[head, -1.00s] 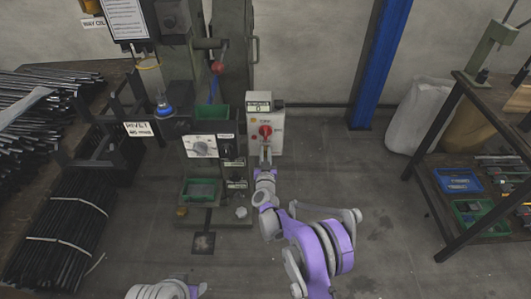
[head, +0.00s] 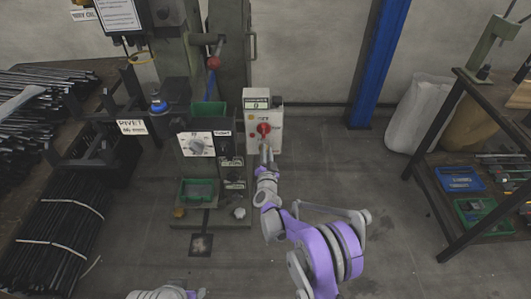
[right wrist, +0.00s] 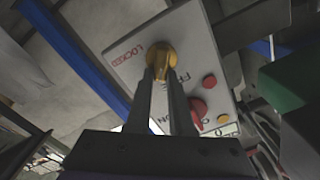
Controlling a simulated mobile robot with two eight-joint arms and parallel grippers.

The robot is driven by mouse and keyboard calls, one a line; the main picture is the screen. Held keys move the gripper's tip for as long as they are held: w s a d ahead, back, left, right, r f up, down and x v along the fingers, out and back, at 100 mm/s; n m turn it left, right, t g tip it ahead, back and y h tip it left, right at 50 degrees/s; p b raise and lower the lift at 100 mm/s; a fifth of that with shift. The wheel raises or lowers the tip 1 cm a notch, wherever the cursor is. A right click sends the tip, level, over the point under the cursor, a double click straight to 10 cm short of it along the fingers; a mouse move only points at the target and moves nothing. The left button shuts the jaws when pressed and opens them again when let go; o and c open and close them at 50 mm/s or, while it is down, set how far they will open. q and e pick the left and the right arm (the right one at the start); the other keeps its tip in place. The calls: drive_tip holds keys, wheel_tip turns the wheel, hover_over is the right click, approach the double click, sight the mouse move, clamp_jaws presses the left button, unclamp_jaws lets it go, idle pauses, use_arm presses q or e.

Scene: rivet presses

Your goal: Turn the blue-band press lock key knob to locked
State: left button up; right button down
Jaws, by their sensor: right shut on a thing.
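The white control box (head: 278,130) of the press stands at the press's right side, with a red knob (head: 264,129) and a small display on it. In the right wrist view its panel (right wrist: 200,50) carries the words LOCKED and FREE beside a brass-coloured key knob (right wrist: 161,58). My right gripper (right wrist: 163,75) is shut on this key knob. The fingers hide part of it, and I cannot tell exactly which word it points to. In the head view my right gripper (head: 266,148) is at the lower front of the box. My left gripper is out of view.
The red knob (right wrist: 197,108) and small red and yellow buttons sit close to my fingers on the panel. The press (head: 200,150) with green trays is to the left. A blue post (head: 372,70) and a shelf table (head: 450,175) stand right. The floor between is clear.

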drive_tip(key=m, duration=0.3)
drive_tip(key=f+m+b, duration=0.1)
drive_tip(key=m, duration=0.3)
drive_tip(key=m+b, duration=0.1)
drive_tip(key=m, duration=0.3)
drive_tip(key=shift+d+f, duration=0.3)
drive_tip(key=shift+d, duration=0.1)
drive_tip(key=c, duration=0.8)
unclamp_jaws()
drive_tip(key=s+p, duration=0.1)
drive_tip(key=s, duration=1)
drive_tip(key=shift+w, duration=0.1)
